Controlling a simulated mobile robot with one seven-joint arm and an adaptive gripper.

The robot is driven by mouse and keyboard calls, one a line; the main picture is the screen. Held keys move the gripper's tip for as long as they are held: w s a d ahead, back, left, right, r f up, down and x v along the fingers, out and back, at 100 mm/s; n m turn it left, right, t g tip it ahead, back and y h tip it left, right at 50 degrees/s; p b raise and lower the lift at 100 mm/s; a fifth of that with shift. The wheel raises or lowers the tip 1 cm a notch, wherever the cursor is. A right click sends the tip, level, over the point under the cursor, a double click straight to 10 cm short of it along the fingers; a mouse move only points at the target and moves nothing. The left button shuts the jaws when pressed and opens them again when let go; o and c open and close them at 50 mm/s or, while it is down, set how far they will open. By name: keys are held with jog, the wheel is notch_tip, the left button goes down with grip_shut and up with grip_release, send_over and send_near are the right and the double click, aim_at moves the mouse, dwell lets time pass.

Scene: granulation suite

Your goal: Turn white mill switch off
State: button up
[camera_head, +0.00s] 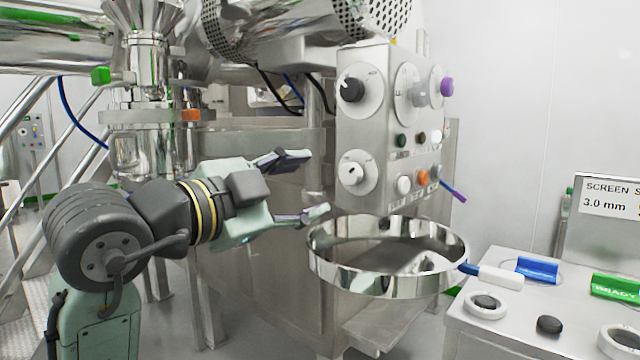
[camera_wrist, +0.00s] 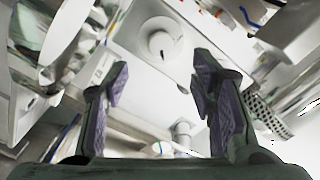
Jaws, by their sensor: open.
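The white mill switch (camera_head: 353,173) is a round white knob with a small dark mark, set on a pale round plate low on the left of the grey control panel (camera_head: 376,120). In the wrist view the white knob (camera_wrist: 161,44) shows at the top middle, ahead of and between my two fingers. My gripper (camera_head: 316,182) is open and empty, to the left of the panel, with its fingers pointing towards the white knob. In the wrist view my gripper (camera_wrist: 160,72) has its purple-padded fingers spread wide. The fingers look apart from the knob.
Above the white knob is a black knob (camera_head: 351,90). To its right are a white button (camera_head: 403,185), an orange button (camera_head: 423,177) and a purple knob (camera_head: 447,86). A round steel pan (camera_head: 388,284) lies just below the panel. A steel table (camera_head: 560,325) with small items stands at right.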

aim_at(347, 175)
jog(key=p+x, duration=0.1)
jog(key=x, duration=0.9)
jog(key=shift+d, duration=0.1)
jog(key=shift+c, duration=0.2)
jog(key=c, duration=1.1)
